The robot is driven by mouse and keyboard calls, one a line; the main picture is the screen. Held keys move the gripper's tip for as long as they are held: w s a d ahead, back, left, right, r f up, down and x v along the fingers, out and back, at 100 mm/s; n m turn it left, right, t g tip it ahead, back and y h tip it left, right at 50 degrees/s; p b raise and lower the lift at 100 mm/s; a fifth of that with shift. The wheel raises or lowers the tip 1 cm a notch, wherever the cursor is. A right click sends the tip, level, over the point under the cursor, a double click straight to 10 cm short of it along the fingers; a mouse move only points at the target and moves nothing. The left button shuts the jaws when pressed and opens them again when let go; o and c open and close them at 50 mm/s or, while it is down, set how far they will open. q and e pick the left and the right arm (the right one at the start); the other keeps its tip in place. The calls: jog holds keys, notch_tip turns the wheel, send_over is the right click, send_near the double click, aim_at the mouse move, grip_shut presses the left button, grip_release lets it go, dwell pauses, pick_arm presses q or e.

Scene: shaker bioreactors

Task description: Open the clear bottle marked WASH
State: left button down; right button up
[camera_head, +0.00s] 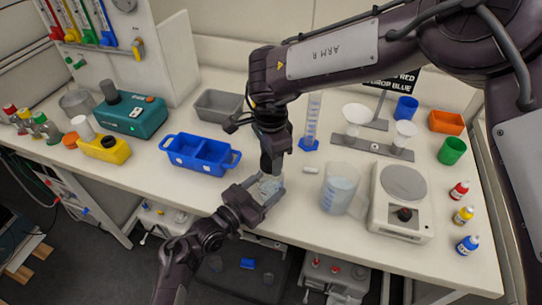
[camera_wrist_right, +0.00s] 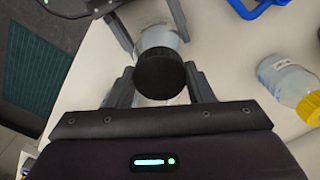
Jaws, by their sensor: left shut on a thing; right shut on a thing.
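A clear bottle (camera_head: 270,186) stands at the table's front edge; its black cap (camera_wrist_right: 160,72) shows in the right wrist view, with the clear body (camera_wrist_right: 158,38) beyond it. No WASH marking is readable. My left gripper (camera_head: 264,191) comes in from below and is shut around the bottle body. Its fingers also flank the body in the right wrist view. My right gripper (camera_head: 271,166) points down from above, shut on the black cap; its fingers press both sides of it in the wrist view. The cap is largely hidden in the head view.
A blue two-part tray (camera_head: 200,155) lies left of the bottle. A beaker (camera_head: 341,187) and a balance (camera_head: 402,201) stand to the right. A small white piece (camera_head: 311,170) lies between. A yellow-capped bottle (camera_wrist_right: 291,87) stands near, hidden in the head view.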

jog(key=n, duration=1)
jog(key=o, duration=1.1)
jog(key=shift+r, duration=0.1)
